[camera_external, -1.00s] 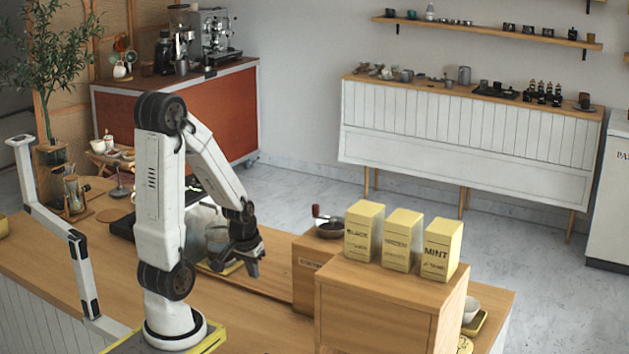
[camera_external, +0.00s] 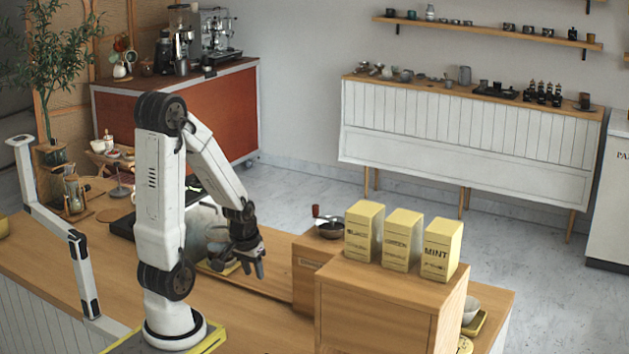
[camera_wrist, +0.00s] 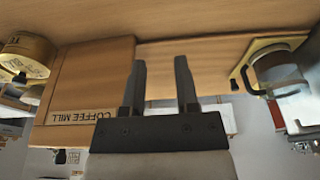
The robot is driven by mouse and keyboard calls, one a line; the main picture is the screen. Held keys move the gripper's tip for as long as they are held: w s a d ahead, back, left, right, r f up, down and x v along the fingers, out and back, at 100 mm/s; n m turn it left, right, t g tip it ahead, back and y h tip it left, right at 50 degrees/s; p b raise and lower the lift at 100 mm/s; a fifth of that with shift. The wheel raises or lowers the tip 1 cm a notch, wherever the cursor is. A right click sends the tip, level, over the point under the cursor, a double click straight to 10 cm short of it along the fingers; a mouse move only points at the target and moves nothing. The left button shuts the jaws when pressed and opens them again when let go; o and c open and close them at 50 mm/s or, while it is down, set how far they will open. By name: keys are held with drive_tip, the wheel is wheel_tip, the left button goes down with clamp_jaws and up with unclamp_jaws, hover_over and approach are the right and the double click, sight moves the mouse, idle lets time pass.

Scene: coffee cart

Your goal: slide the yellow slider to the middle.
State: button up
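I cannot clearly make out a yellow slider. A yellow-edged piece (camera_wrist: 243,72) lies under a glass vessel (camera_wrist: 275,72) at the right of the wrist view. In the external view a yellow edge (camera_external: 229,269) shows below the vessel beside my gripper, partly hidden by my arm. My gripper (camera_external: 252,272) hangs above the counter, left of the wooden coffee mill box. In the wrist view my gripper (camera_wrist: 161,62) has its two fingers apart, with nothing between them.
The coffee mill box (camera_wrist: 92,82) is at left in the wrist view. In the external view, a wooden cabinet (camera_external: 375,310) carries three yellow tea tins (camera_external: 402,240). Bare counter (camera_external: 275,312) lies in front of my gripper.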

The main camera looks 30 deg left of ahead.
drive_tip(key=shift+o, duration=1.3)
drive_tip(key=shift+w+a, duration=0.1)
drive_tip(key=shift+w, duration=0.2)
drive_tip(key=w+a+n+g, duration=0.1)
drive_tip(key=w+a, duration=0.2)
drive_tip(key=w, duration=0.5)
drive_tip(key=w+a, duration=0.4)
drive_tip(key=w, duration=0.4)
drive_tip(key=shift+w+a+f+n+g, duration=0.3)
drive_tip(key=shift+w+a+f, duration=0.2)
drive_tip(key=shift+w+a, duration=1.5)
drive_tip(key=shift+w+a+f+n+g, duration=0.25)
drive_tip(key=shift+w+a+f+n, duration=0.15)
drive_tip(key=shift+w+a, duration=1.6)
drive_tip(key=shift+w+a+f+n+g, duration=0.3)
drive_tip(key=shift+w+a+f, duration=0.25)
drive_tip(key=shift+w+a, duration=1.45)
drive_tip(key=shift+s+a+f, duration=0.15)
drive_tip(key=shift+s+f, duration=0.05)
drive_tip(key=shift+f, duration=3.7)
clamp_jaws()
